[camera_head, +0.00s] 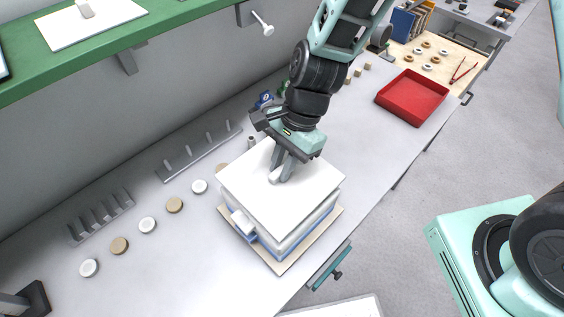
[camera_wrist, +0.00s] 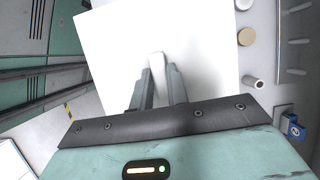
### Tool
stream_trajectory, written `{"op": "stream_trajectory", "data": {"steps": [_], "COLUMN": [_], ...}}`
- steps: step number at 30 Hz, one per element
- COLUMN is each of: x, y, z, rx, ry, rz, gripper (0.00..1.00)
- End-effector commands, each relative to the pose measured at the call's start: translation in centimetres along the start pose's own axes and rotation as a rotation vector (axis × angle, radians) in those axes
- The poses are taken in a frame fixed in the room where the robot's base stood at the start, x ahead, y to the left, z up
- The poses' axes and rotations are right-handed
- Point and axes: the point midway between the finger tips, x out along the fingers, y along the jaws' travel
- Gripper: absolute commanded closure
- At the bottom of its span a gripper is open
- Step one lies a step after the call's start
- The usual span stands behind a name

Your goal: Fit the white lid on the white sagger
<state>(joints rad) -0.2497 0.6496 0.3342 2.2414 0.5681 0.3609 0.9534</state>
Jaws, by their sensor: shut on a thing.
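The white lid (camera_head: 265,202) is a flat square plate with a small knob (camera_wrist: 157,72) at its middle. My gripper (camera_head: 281,177) is shut on the knob from above. The white sagger (camera_head: 296,240) is a box with a blue band, directly under the lid on a tan board (camera_head: 285,268). The lid looks slightly turned relative to the box. I cannot tell whether it rests on the rim or hangs just above it. In the wrist view the lid (camera_wrist: 115,45) hides the sagger. A white block-like piece (camera_head: 242,222) shows at the sagger's left side.
White and tan discs (camera_head: 147,225) lie in a row to the left, beside grey racks (camera_head: 100,215). A red tray (camera_head: 412,97) stands on the bench at the right. A green shelf (camera_head: 120,38) overhangs at upper left. The bench front is mostly clear.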

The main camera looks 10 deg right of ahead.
Motion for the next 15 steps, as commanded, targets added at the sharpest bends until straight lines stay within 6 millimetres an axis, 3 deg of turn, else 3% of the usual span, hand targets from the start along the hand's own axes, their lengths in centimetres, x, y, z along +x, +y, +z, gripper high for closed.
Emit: {"op": "stream_trajectory", "data": {"steps": [15], "x": [0.31], "y": [0.0], "z": [-0.02], "rx": [0.0], "ry": [0.0], "rz": [0.0], "gripper": [1.0]}}
